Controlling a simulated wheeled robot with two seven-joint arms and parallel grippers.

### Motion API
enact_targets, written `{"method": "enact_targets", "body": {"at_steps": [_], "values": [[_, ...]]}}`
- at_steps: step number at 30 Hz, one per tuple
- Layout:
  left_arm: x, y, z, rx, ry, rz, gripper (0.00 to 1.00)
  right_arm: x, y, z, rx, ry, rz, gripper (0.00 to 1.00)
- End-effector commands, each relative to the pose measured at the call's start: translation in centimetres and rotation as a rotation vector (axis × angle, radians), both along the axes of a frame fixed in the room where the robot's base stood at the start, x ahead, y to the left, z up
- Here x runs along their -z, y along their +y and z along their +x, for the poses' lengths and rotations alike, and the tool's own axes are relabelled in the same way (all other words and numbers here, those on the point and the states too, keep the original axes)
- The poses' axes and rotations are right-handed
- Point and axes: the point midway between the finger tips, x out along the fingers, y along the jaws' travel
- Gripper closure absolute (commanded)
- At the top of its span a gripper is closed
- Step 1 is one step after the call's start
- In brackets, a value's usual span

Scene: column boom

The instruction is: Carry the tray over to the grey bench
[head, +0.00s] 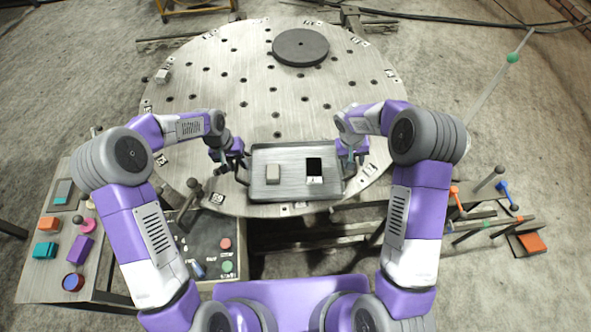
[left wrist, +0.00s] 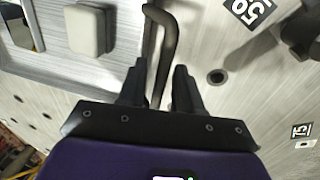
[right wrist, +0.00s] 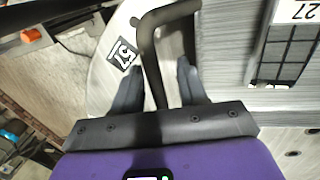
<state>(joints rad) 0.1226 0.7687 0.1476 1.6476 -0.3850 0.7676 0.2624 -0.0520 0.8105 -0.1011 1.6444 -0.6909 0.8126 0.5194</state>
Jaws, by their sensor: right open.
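The grey rectangular tray (head: 295,194) lies on the near edge of the round metal table (head: 205,92), with a dark handle at each end. It holds a pale block (head: 273,174) and a black-and-white item (head: 314,171). My left gripper (head: 232,160) is at the tray's left handle (left wrist: 168,40), its fingers apart on either side of the bar. My right gripper (head: 351,156) is at the right handle (right wrist: 150,50), open with the bar between its fingers. I cannot tell for certain which surface is the grey bench.
A dark disc (head: 300,46) lies at the round table's far side. A side table (head: 35,277) at the left holds several coloured pieces. A button panel (head: 207,247) stands front left. A rack with rods and levers (head: 485,228) is at the right. Bare floor (head: 535,130) shows far right.

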Motion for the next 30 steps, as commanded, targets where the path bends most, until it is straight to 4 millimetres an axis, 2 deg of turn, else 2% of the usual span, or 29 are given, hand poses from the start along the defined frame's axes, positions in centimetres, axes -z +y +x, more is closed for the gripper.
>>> {"method": "enact_targets", "body": {"at_steps": [9, 15, 17, 30], "values": [[0.20, -0.02, 0.00, 0.000, -0.001, 0.000, 0.67, 0.20, -0.04, 0.00, 0.000, 0.000, 0.000, 0.59], [0.18, -0.02, 0.01, 0.000, -0.001, 0.000, 0.98, 0.18, -0.04, 0.00, 0.001, 0.000, 0.000, 0.90], [0.18, -0.02, 0.01, 0.000, -0.001, 0.000, 1.00, 0.18, -0.04, 0.00, 0.001, 0.000, 0.000, 0.99], [0.04, -0.06, 0.10, 0.000, -0.004, -0.001, 1.00, 0.04, -0.03, 0.08, 0.001, -0.002, 0.000, 1.00]]}}
